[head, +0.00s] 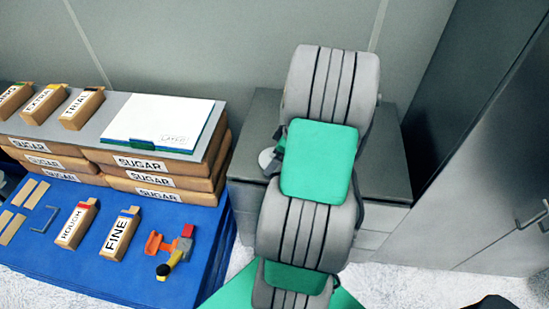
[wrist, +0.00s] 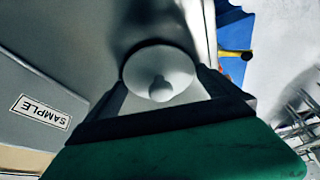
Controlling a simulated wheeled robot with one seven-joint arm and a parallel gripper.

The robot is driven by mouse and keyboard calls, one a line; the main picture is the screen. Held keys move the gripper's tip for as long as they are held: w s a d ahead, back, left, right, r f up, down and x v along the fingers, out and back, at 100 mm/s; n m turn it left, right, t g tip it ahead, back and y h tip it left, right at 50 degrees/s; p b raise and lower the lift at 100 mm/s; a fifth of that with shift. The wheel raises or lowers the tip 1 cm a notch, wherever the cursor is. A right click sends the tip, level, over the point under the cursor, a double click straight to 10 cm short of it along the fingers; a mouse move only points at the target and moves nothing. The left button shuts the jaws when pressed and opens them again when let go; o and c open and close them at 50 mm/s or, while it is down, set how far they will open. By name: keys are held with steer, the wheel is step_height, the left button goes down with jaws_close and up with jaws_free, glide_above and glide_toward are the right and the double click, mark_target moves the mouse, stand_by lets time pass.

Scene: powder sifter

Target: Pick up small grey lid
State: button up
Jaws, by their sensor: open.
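The small grey lid (wrist: 158,66) is round and pale with a small knob in its middle. In the wrist view it lies between the two dark fingers of my gripper (wrist: 164,88), which are apart on either side of it. I cannot tell whether the fingers touch its rim. In the head view part of the lid (head: 267,159) shows at the left edge of my arm, over the dark grey cabinet top (head: 385,165). My arm hides most of my gripper there.
A blue platform (head: 150,285) at left holds sugar packs (head: 140,163), labelled boxes (head: 118,235) and an orange, red and yellow tool (head: 170,248). A tall grey cabinet (head: 490,190) stands at right. A SAMPLE label (wrist: 41,112) shows in the wrist view.

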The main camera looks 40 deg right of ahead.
steer(key=shift+c, duration=0.3)
steer(key=c, duration=0.9)
steer(key=shift+c, duration=0.4)
steer(key=shift+r, duration=0.15)
